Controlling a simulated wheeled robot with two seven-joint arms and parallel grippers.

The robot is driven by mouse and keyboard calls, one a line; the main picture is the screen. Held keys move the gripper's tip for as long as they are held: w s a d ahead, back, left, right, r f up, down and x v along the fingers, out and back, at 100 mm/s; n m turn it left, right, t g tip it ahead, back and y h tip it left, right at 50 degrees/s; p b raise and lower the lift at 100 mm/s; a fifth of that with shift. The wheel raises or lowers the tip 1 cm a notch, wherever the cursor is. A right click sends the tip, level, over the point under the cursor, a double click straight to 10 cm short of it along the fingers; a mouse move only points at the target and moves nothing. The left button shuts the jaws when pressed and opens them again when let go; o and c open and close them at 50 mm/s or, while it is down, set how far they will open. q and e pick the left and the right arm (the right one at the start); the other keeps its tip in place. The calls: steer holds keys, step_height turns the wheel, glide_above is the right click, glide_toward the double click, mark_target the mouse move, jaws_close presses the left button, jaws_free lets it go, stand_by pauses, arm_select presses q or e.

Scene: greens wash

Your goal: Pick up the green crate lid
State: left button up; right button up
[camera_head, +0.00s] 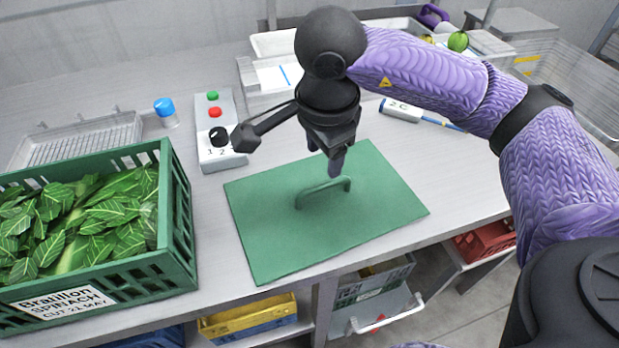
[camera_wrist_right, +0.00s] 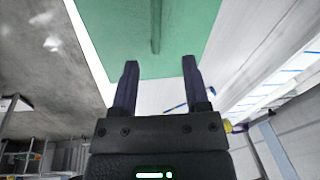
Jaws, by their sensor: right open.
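The green crate lid (camera_head: 275,238) lies flat on the grey worktop, with a raised bar handle (camera_head: 323,191) at its middle. My right gripper (camera_head: 325,160) is open and empty, pointing down over the far part of the lid, close behind the handle. In the right wrist view the lid (camera_wrist_right: 120,40) fills the top, and its handle (camera_wrist_right: 155,30) appears in line with the gap between the open fingers (camera_wrist_right: 160,75). The fingers look apart from the handle. My left gripper is not in view.
A green crate of spinach leaves (camera_head: 185,215) stands left of the lid. A control box with buttons (camera_head: 215,130), a blue-capped jar (camera_head: 166,110) and a wire rack (camera_head: 80,138) sit behind. A white labelled device (camera_head: 400,109) lies at the back right. Worktop right of the lid is clear.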

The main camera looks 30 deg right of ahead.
mark_target(324, 185)
steer(key=f+b, duration=0.1)
steer(key=f, duration=0.3)
steer(key=shift+d, duration=0.2)
steer(key=f, duration=0.1)
steer(key=f+b, duration=0.1)
steer(key=f, duration=0.1)
steer(key=f+b, duration=0.1)
steer(key=f, duration=0.1)
steer(key=shift+w+d+f, duration=0.1)
steer(key=shift+w+d, duration=0.25)
steer(key=shift+w, duration=0.05)
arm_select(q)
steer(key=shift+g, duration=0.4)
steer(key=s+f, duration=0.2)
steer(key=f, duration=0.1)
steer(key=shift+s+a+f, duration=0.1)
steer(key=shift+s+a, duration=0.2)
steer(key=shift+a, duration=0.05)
arm_select(e)
steer(key=c, duration=0.5)
jaws_close()
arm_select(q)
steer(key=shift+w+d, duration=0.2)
